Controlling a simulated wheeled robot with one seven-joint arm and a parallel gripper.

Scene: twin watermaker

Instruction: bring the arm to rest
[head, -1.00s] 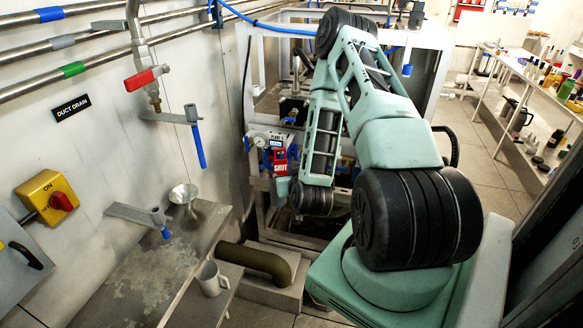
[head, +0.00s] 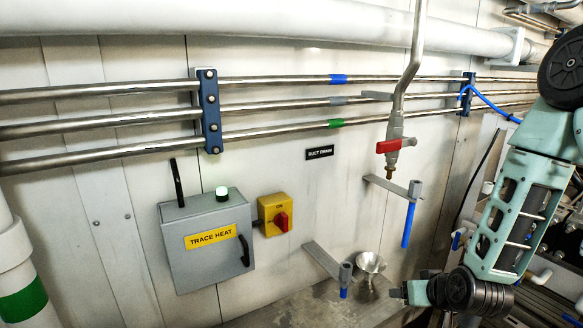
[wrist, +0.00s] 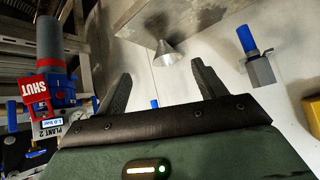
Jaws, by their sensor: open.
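My arm, pale green with black joints, reaches in from the right edge of the head view. Its forearm slopes down to my gripper (head: 396,292), which points left just above the far end of the metal bench. In the wrist view my gripper (wrist: 162,88) has its two dark fingers spread wide apart with nothing between them. A metal funnel (wrist: 167,54) shows beyond the fingers, apart from them. The upper part of my arm is cut off by the frame.
A red SHUT tag (wrist: 38,88) on a blue-handled valve is left in the wrist view. Wall brackets with blue rods (head: 408,224) stand near the gripper. The grey TRACE HEAT box (head: 207,240) and yellow switch (head: 276,215) are further left.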

